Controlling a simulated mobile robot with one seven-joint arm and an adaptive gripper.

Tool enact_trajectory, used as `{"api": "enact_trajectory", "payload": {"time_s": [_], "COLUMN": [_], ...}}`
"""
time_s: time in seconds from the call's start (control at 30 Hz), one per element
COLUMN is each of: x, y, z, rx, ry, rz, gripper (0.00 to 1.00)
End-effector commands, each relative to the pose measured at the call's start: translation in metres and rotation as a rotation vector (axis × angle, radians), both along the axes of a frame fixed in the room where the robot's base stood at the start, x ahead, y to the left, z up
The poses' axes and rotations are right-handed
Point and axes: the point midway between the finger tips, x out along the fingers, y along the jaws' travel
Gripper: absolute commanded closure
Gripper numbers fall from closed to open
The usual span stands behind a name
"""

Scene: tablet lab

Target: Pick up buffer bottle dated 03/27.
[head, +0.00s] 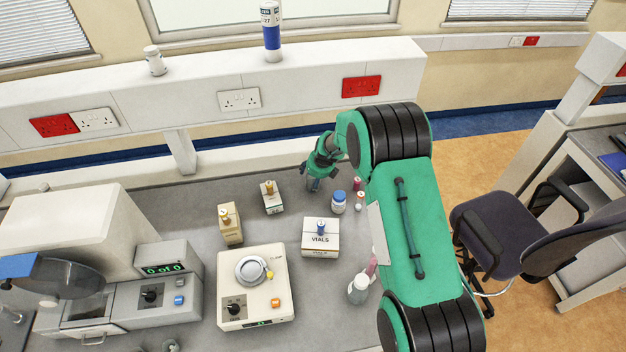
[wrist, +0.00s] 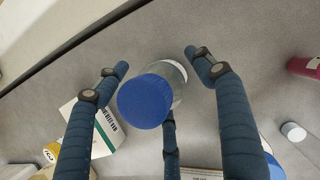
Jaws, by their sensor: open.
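In the wrist view, a clear bottle with a blue cap (wrist: 146,101) stands between the spread fingers of my gripper (wrist: 160,85). The fingers are open around it, with gaps at the sides; I cannot tell whether the lower finger touches it. No date on this bottle is readable. In the head view, my gripper (head: 315,180) is low over the back of the bench, and the bottle in it is mostly hidden. A tall white and blue container (head: 271,40) on the ledge shows "27" on its label; the full date is not readable.
A white bottle with a blue cap (head: 339,202) and small red-topped vials (head: 358,184) stand right of my gripper. A small box (head: 271,203) is left, a VIALS box (head: 320,243) in front. The raised ledge (head: 210,80) runs behind.

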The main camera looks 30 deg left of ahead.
Motion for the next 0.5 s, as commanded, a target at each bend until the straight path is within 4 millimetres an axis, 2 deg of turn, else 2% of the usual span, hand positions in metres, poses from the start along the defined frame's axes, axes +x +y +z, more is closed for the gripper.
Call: {"api": "enact_trajectory", "payload": {"time_s": [0.27, 0.5], "x": [-0.0001, -0.0001], "y": [-0.0002, -0.0001], "z": [0.0, 0.0001], "rx": [0.0, 0.0], "ry": [0.0, 0.0], "rz": [0.0, 0.0], "gripper": [0.32, 0.78]}}
